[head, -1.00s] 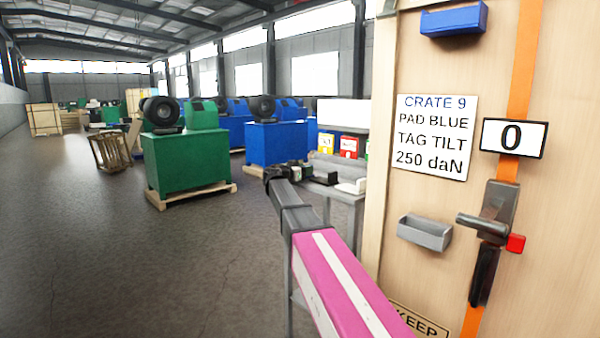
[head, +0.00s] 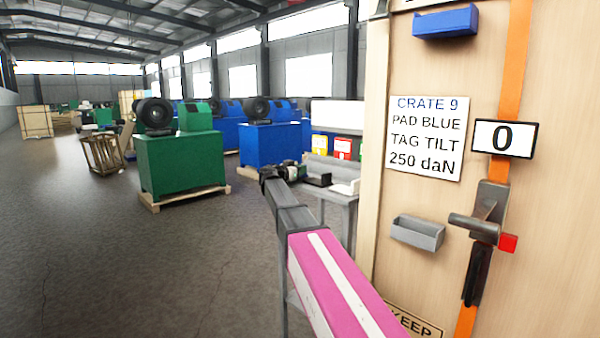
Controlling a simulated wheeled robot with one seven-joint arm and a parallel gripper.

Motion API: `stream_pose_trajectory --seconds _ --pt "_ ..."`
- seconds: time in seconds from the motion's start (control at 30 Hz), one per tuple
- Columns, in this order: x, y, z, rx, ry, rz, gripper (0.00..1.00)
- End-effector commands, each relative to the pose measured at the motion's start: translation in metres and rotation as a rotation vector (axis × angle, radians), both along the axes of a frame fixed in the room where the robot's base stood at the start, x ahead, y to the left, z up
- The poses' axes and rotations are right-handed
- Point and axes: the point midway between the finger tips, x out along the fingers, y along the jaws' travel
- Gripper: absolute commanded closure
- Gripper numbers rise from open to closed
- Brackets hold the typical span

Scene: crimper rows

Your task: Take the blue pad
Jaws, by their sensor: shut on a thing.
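My pink arm with a white stripe reaches away from the lower middle, and its dark wrist ends at my gripper (head: 293,171) in front of a grey bench (head: 340,199). My gripper is small and dark in this view. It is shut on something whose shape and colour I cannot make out. I cannot pick out a blue pad for sure. Dark and pale small items lie on the bench just right of my gripper. A sign (head: 425,138) on the wooden crate (head: 545,230) reads "CRATE 9, PAD BLUE, TAG TILT, 250 daN".
The crate fills the right side, with a blue holder (head: 445,22), a grey tray (head: 417,233), a tensioner (head: 485,225) on an orange strap and a "0" card (head: 504,138). Green (head: 180,165) and blue (head: 269,146) machines stand left.

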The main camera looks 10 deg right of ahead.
Motion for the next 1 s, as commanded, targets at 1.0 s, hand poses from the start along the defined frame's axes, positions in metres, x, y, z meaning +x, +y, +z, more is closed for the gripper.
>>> stream_pose_trajectory --seconds 1.0 --pt "0.000 0.000 0.045 0.000 0.000 0.000 1.00"
